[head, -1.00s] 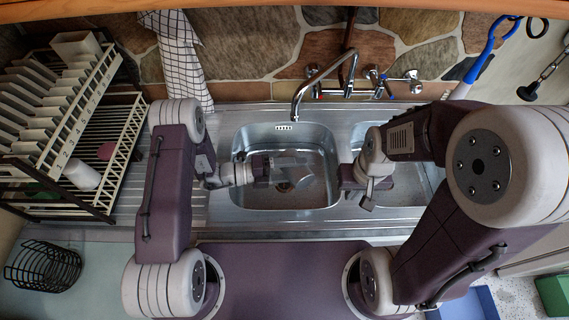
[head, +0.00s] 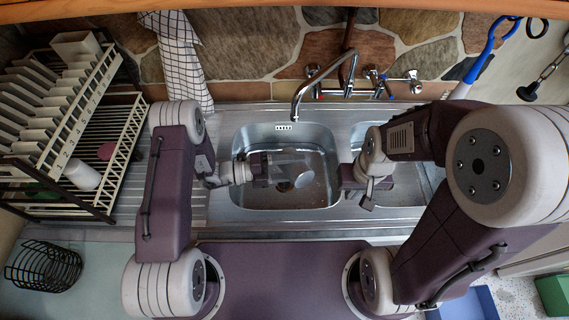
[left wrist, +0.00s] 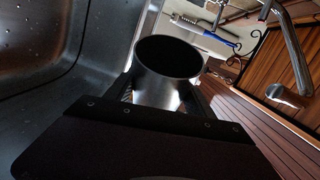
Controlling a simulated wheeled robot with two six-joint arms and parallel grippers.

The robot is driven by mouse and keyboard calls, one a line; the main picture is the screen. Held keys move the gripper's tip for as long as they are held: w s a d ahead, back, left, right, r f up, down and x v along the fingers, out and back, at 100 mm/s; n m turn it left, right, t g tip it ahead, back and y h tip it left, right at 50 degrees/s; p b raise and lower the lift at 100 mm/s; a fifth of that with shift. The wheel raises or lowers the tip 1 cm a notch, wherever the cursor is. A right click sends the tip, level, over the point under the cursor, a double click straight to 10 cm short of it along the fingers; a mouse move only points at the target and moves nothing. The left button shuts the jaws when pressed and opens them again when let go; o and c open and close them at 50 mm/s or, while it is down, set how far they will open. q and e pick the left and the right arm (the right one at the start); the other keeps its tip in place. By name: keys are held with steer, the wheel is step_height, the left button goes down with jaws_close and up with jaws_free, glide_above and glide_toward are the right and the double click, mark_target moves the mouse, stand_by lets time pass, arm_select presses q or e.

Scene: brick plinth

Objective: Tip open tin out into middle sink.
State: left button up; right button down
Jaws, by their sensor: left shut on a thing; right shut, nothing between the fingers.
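The open tin (head: 289,168) is a grey metal cylinder, held tilted over the large sink basin (head: 250,143). A pale round end of it shows in the head view. In the left wrist view, the tin (left wrist: 157,94) shows a dark round mouth, and its contents cannot be made out. My left gripper (head: 280,170) is shut on the tin; its fingers sit on both sides of it in the left wrist view. My right gripper (head: 367,197) is shut and empty, over the divider beside the smaller right basin (head: 408,188).
The tap (head: 322,82) arches over the back of the large basin. A dish rack (head: 75,140) stands at the left on the drainer. A black wire basket (head: 43,266) is at the front left. A checked towel (head: 178,55) hangs at the back.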

mark_target(286, 151)
arm_select(q)
steer(key=shift+w+a+r+n+h, duration=0.2)
steer(key=shift+w+r+n+h, duration=0.15)
steer(key=shift+n, duration=0.5)
steer(key=shift+w+a+r+n+h, duration=0.25)
steer(key=shift+w+n+h, duration=0.1)
steer(key=shift+n, duration=0.5)
stand_by(1.1)
steer(key=shift+w+a+r+n+t+h+b, duration=0.25)
steer(key=shift+w+n+h+b, duration=0.1)
steer(key=shift+n, duration=0.5)
steer(key=shift+w+a+r+n+t+h+b, duration=0.1)
steer(key=shift+w+n+t+h+b, duration=0.2)
steer(key=shift+n, duration=0.55)
stand_by(1.0)
steer(key=shift+w+a+r+n+t+h+p, duration=0.15)
steer(key=shift+w+r+n+t+p, duration=0.1)
steer(key=shift+r+n, duration=0.25)
steer(key=shift+w+a+r+n+t+h+p, duration=0.15)
steer(key=shift+w+r+n, duration=0.15)
steer(key=shift+n, duration=0.3)
stand_by(0.3)
steer(key=shift+n, duration=0.3)
stand_by(0.8)
